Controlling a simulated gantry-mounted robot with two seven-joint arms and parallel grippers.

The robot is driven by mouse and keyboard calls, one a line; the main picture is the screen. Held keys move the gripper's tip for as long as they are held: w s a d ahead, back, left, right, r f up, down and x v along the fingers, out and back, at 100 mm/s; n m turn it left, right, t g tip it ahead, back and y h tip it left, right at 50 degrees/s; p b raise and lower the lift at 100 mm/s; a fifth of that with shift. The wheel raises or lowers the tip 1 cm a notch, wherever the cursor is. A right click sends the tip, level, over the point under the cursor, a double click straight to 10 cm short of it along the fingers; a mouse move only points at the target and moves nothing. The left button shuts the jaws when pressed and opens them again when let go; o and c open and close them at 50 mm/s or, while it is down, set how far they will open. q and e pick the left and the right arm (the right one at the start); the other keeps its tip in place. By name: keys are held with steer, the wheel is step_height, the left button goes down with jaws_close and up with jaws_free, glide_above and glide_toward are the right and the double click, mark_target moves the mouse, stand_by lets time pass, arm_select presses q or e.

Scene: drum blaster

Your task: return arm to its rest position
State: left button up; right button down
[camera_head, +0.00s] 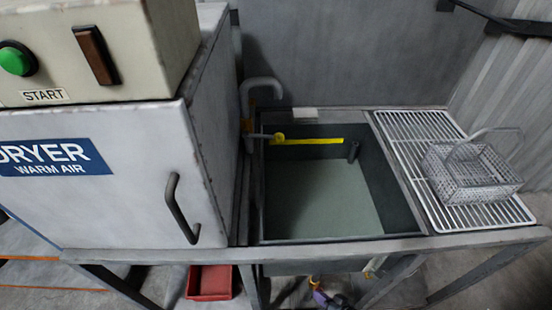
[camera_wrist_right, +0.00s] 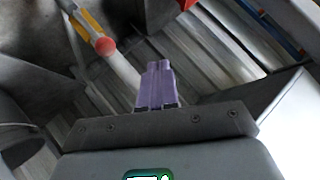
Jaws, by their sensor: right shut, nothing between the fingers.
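Much of the right arm is hidden or outside the head view. My left gripper is not in either view.
A sink (camera_head: 325,200) holds dull green liquid, with a tap (camera_head: 262,88) at its back left. A wire basket (camera_head: 470,172) stands on the slatted rack (camera_head: 405,128). The dryer (camera_head: 110,205) is shut at left. A red tray (camera_head: 209,282) sits below. A yellow-and-red part (camera_wrist_right: 95,32) is near the fingers.

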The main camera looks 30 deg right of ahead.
steer(key=s+a+r+n+g+h+p, duration=0.1)
steer(key=s+a+r+n+g+p, duration=0.15)
steer(key=r, duration=0.85)
steer(key=s+a+r+n+g+h+p, duration=0.1)
steer(key=s+r+n+g+p, duration=0.2)
steer(key=r, duration=0.8)
steer(key=s+a+r+n+g+h+p, duration=0.15)
steer(key=r+p, duration=0.35)
steer(key=r, duration=0.7)
arm_select(q)
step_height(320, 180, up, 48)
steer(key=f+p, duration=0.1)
steer(key=p, duration=3.5)
arm_select(e)
step_height(320, 180, up, 35)
arm_select(q)
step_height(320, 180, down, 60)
steer(key=b, duration=6.1)
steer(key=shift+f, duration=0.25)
arm_select(e)
step_height(320, 180, down, 61)
steer(key=shift+s+n+y, duration=0.4)
steer(key=shift+y, duration=0.05)
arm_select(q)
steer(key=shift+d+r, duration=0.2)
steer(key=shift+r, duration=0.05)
arm_select(e)
steer(key=shift+r, duration=0.3)
